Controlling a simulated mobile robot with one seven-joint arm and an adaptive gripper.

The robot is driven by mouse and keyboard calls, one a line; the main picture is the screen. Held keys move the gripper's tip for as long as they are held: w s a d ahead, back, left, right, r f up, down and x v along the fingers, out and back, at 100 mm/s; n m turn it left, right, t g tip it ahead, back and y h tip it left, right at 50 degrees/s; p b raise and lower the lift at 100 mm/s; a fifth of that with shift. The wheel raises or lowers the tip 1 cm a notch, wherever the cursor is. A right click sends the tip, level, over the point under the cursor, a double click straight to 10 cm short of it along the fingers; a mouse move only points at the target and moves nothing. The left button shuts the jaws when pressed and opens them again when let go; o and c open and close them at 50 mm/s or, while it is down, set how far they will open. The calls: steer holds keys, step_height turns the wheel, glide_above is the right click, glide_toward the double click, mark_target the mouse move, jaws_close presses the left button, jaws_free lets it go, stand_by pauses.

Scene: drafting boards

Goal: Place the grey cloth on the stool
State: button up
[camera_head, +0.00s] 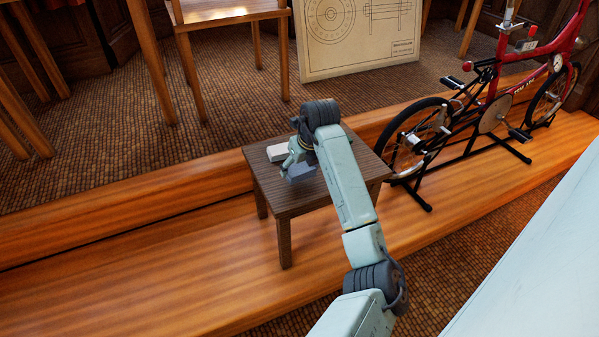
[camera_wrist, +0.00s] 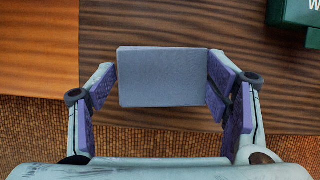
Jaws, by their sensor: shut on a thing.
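The grey cloth (camera_wrist: 160,78) is a flat, folded-looking rectangle between the two purple-padded fingers of my gripper (camera_wrist: 162,92) in the wrist view. My gripper is shut on it at its left and right sides. In the head view the cloth (camera_head: 299,173) shows as a small blue-grey block below my gripper, partly hidden by my arm. The stool (camera_head: 290,199) is dark brown wood with a square top. The cloth is over the stool top (camera_wrist: 250,115), near one edge; I cannot tell whether it touches.
A pale box (camera_head: 277,152) lies on the stool's far left part. A green box (camera_wrist: 293,14) shows at the wrist view's top right. The stool stands on an orange wooden platform (camera_head: 130,270). A red bicycle (camera_head: 510,95) on a stand is to the right.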

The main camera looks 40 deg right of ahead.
mark_target(301, 170)
steer(key=shift+f+p, duration=0.35)
steer(key=shift+f, duration=1.3)
steer(key=shift+f, duration=0.15)
steer(key=o, duration=1)
steer(key=shift+o, duration=0.2)
steer(key=shift+r, duration=0.25)
steer(key=b+v, duration=0.1)
steer(key=v, duration=1)
steer(key=shift+s+r, duration=0.15)
steer(key=shift+r, duration=0.25)
steer(key=shift+a, duration=0.1)
